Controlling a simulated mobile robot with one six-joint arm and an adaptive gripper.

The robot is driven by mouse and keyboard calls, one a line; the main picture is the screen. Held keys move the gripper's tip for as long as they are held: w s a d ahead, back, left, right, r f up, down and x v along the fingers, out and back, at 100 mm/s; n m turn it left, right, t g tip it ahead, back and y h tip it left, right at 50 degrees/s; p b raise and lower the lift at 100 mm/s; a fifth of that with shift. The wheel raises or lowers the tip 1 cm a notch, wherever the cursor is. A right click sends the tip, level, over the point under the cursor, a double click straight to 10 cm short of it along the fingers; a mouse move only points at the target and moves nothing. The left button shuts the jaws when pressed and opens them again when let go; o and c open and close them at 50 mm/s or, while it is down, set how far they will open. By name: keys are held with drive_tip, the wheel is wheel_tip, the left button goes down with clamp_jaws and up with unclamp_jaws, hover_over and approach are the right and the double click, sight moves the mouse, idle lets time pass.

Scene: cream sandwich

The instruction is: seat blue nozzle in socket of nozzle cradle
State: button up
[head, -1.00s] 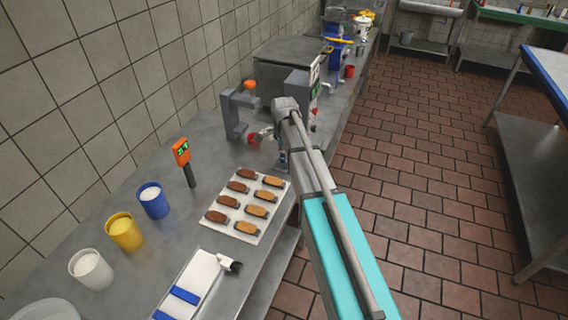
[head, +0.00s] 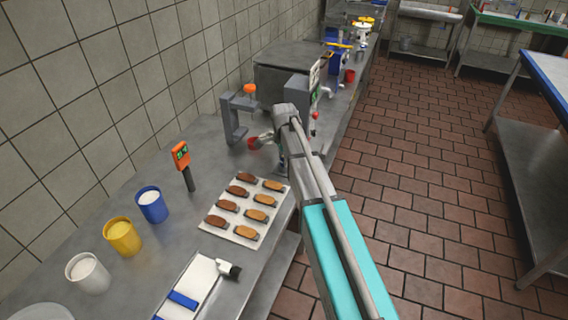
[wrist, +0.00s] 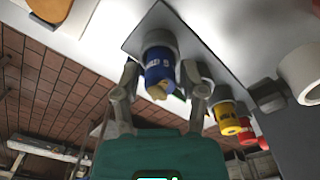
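The fingers are apart, with a narrow gap seeming to show on each side of the nozzle. The collar is at a dark grey plate, possibly the nozzle cradle (wrist: 200,45); I cannot tell whether it is a socket or how deep the nozzle sits. In the head view my gripper (head: 266,137) is small and partly hidden by my arm, and the blue nozzle cannot be made out.
A yellow nozzle (wrist: 227,118) and a red nozzle (wrist: 246,136) are right of my gripper. A white cylinder (wrist: 303,74) is farther right.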

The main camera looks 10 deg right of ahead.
clamp_jaws()
drive_tip(key=shift+r, duration=0.2)
wheel_tip(320, 180, up, 2)
drive_tip(key=shift+r+p, duration=0.1)
drive_tip(key=shift+p, duration=1.15)
drive_tip(key=s+d+r+p, duration=0.7)
drive_tip(key=s+r+p, duration=0.3)
drive_tip(key=s, duration=0.1)
drive_tip(key=shift+s+d+r, duration=0.25)
drive_tip(key=shift+s+d, duration=0.1)
drive_tip(key=shift+s, duration=0.05)
